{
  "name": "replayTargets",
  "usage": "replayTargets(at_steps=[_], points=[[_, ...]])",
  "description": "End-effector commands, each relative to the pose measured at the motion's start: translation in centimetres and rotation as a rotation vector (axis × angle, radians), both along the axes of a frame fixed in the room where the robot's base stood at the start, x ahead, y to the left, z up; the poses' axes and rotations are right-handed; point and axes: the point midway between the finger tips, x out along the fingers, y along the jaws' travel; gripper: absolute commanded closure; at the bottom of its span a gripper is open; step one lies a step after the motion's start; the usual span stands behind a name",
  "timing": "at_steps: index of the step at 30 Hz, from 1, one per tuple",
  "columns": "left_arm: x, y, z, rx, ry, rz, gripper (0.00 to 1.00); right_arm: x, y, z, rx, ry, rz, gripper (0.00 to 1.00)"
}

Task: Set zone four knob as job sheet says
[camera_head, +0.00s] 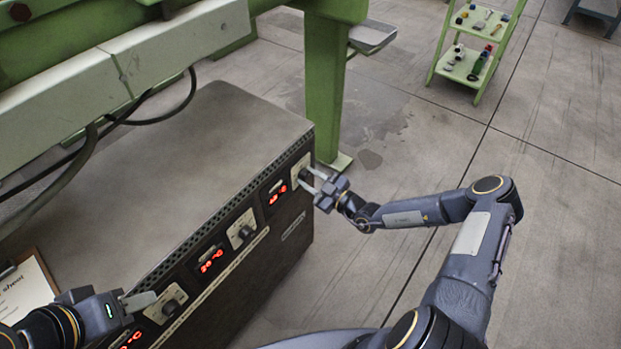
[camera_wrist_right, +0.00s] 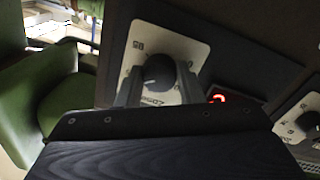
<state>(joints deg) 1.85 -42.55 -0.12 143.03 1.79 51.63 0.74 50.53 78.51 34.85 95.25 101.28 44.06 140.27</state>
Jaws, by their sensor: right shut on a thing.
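The end knob (camera_wrist_right: 160,78) is dark with a pale pointer line, on a white dial plate (camera_wrist_right: 178,47) whose lettering is only partly readable. My right gripper (camera_head: 312,181) is at this farthest knob of the control box in the head view. In the right wrist view its fingers (camera_wrist_right: 158,90) are on either side of the knob, shut on it. The job sheet (camera_head: 22,296) lies on a clipboard at the left edge, cut off by the frame; its settings cannot be read. My left gripper (camera_head: 137,299) is near the sheet, its opening unclear.
The dark control box (camera_head: 190,140) carries other knobs (camera_head: 243,231) (camera_head: 171,308) and red displays (camera_head: 211,260) along its front. Black cables (camera_head: 150,115) hang above its top at left. A green post (camera_head: 325,85) stands behind it. A green shelf cart (camera_head: 470,60) stands far back; open floor lies right.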

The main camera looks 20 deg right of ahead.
Motion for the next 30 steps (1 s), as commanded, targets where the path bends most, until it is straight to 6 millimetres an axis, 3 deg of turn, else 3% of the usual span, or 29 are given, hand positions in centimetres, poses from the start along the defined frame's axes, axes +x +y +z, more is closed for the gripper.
replayTargets(at_steps=[22, 23, 27, 30], points=[[0.0, 0.0, 0.07, 0.0, 0.0, 0.0, 0.64, -0.03, 0.0, -0.08, 0.071, 0.058, -0.001, 0.89], [0.0, 0.01, 0.07, 0.0, 0.0, 0.0, 0.64, -0.04, 0.0, -0.1, 0.07, 0.057, -0.001, 0.64], [0.0, 0.0, 0.07, 0.0, 0.0, 0.0, 0.64, -0.04, 0.0, -0.08, 0.07, 0.057, -0.001, 0.46], [0.0, 0.0, 0.07, 0.0, 0.0, 0.0, 0.64, -0.03, 0.01, -0.04, 0.07, 0.056, 0.0, 0.45]])
